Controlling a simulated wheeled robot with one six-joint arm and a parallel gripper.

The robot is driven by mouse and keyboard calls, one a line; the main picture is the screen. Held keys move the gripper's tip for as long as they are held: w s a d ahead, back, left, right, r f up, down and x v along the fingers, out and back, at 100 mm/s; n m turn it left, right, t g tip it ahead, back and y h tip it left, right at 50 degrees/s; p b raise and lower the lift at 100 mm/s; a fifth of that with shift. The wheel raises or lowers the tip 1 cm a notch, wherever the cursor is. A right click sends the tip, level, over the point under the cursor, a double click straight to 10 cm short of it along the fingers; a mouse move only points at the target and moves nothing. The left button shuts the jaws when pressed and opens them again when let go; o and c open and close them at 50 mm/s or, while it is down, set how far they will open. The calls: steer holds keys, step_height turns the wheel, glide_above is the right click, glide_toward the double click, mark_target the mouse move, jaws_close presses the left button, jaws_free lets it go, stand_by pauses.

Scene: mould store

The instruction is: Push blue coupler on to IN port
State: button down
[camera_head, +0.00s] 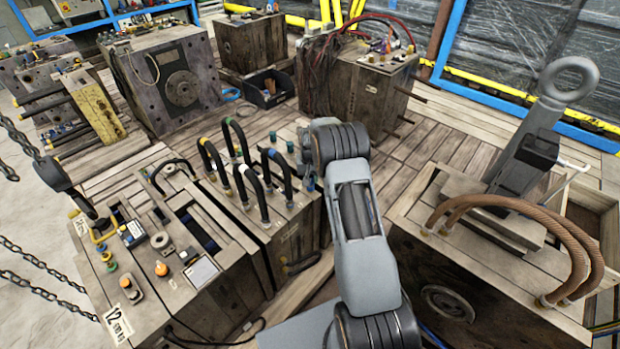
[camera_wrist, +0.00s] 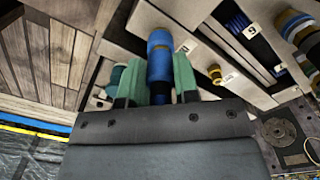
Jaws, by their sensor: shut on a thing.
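In the wrist view my gripper (camera_wrist: 161,84) has green-padded fingers closed on both sides of the blue coupler (camera_wrist: 160,50). The coupler is a ribbed blue cylinder with a darker lower part. Its far end is at the edge of a pale mould block (camera_wrist: 205,12), beside a small white label (camera_wrist: 187,46). I cannot tell whether it sits on a port. A brass fitting (camera_wrist: 215,72) stands to the right with a white label (camera_wrist: 231,77), too small to read surely. In the head view my arm hides the gripper and the coupler.
Black hoses with coloured collars (camera_head: 250,180) loop over the mould block (camera_head: 290,235) left of my arm. On the right, brown hoses (camera_head: 530,215) and a lifting eye (camera_head: 570,80) stand on another mould. A teal fitting (camera_wrist: 117,75) is close left of my gripper.

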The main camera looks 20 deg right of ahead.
stand_by(0.4)
steer(key=c, duration=0.8)
jaws_free()
step_height(320, 180, up, 14)
steer(key=shift+f+p, duration=0.15)
steer(key=shift+p, duration=0.25)
